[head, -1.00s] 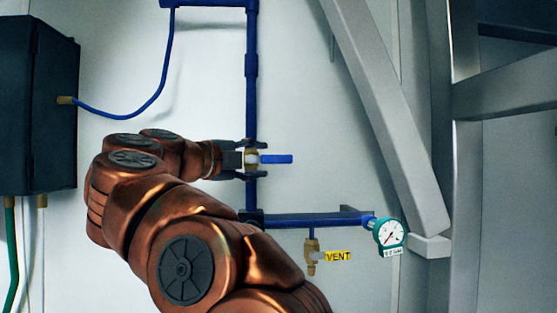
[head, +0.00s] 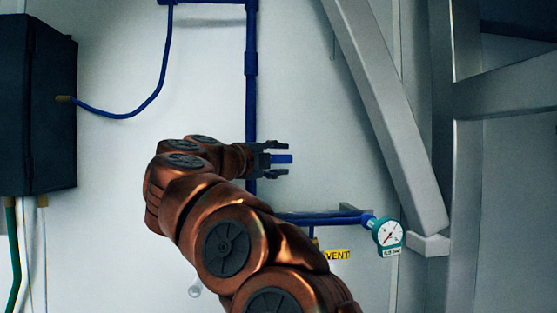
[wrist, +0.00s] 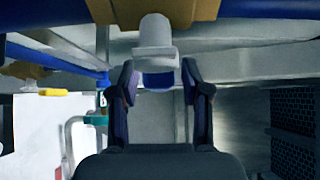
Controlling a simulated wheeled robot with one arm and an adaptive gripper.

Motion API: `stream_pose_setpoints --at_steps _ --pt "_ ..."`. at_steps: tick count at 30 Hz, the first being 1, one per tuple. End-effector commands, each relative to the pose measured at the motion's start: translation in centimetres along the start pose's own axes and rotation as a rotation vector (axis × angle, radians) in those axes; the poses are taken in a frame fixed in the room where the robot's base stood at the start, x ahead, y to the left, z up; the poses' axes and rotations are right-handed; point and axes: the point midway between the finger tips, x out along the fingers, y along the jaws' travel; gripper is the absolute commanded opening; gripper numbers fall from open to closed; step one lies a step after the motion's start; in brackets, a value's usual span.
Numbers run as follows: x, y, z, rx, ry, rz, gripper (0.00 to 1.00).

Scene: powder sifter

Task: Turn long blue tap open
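The long blue tap handle (head: 282,159) points right, crosswise to the vertical blue pipe (head: 251,100). My gripper (head: 282,159) is open around it, with one finger above and one below, and gaps show on both sides. In the wrist view, the handle's blue part (wrist: 158,80) and its white stem (wrist: 155,40) lie in line with the gap between my two open fingers (wrist: 161,85). The brass valve body (wrist: 150,12) shows at the top of the wrist view. My gripper and arm hide it in the head view.
A horizontal blue pipe (head: 330,218) runs below to a teal-rimmed gauge (head: 388,233). A dark box (head: 38,105) is at the left, and a grey slanted beam (head: 385,110) at the right.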

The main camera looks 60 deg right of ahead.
Motion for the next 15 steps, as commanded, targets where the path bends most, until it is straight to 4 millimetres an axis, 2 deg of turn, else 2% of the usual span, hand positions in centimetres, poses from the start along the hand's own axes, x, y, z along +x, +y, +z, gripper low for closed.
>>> stream_pose_setpoints --at_steps 2,12,15 --pt "-0.01 0.00 0.01 0.000 0.000 0.000 0.38" --pt "-0.03 0.00 0.03 0.000 -0.001 0.000 0.02" --pt "-0.03 0.01 0.03 0.000 -0.001 0.000 0.00"
